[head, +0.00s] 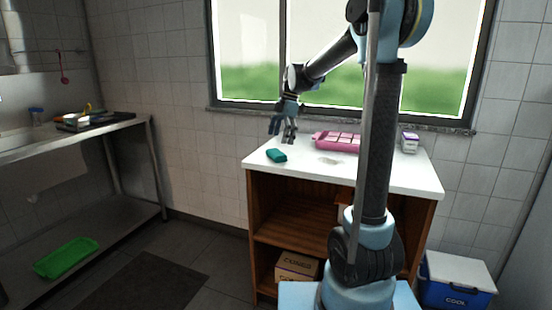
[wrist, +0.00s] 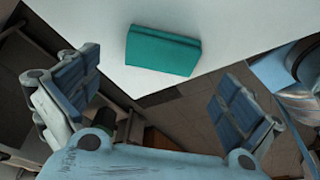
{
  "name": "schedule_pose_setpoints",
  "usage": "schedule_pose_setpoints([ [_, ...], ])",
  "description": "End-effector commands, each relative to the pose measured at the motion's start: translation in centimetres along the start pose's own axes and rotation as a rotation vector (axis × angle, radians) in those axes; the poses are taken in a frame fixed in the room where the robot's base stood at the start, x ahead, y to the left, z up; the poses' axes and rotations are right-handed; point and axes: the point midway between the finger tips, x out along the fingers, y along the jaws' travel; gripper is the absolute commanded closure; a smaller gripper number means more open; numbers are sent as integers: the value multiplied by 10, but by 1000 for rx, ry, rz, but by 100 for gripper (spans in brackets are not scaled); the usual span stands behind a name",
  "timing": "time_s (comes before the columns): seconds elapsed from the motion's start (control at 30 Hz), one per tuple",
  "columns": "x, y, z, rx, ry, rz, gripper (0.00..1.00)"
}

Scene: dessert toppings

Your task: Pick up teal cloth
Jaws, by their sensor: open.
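The teal cloth (head: 276,156) lies folded flat on the left end of the white countertop (head: 400,178). In the wrist view the cloth (wrist: 163,50) is a teal block near the counter's edge. My gripper (head: 285,137) is above the counter's left end, just above and beside the cloth, fingers pointing down. In the wrist view my gripper (wrist: 155,95) has its two fingers wide apart with nothing between them. The cloth lies beyond the fingertips, and the gripper does not appear to touch it.
A pink tray (head: 337,142) sits at the back of the counter, right of the cloth. A small white and purple box (head: 409,142) stands farther right. A blue cooler (head: 456,283) stands on the floor. A window is behind.

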Motion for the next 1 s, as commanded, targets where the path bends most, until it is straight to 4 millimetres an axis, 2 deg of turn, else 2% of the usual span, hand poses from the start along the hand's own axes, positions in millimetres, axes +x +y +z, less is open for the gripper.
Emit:
schedule_pose_setpoints([
  [0.4, 46, 0, 1, 1, 0, 0, 0],
  [0.7, 51, 0, 1, 1, 0, 0, 0],
  [0.73, 51, 0, 1, 1, 0, 0, 2],
  [0.77, 51, 0, 1, 1, 0, 0, 9],
  [0.9, 51, 0, 1, 1, 0, 0, 41],
  [1.0, 51, 0, 1, 1, 0, 0, 43],
])
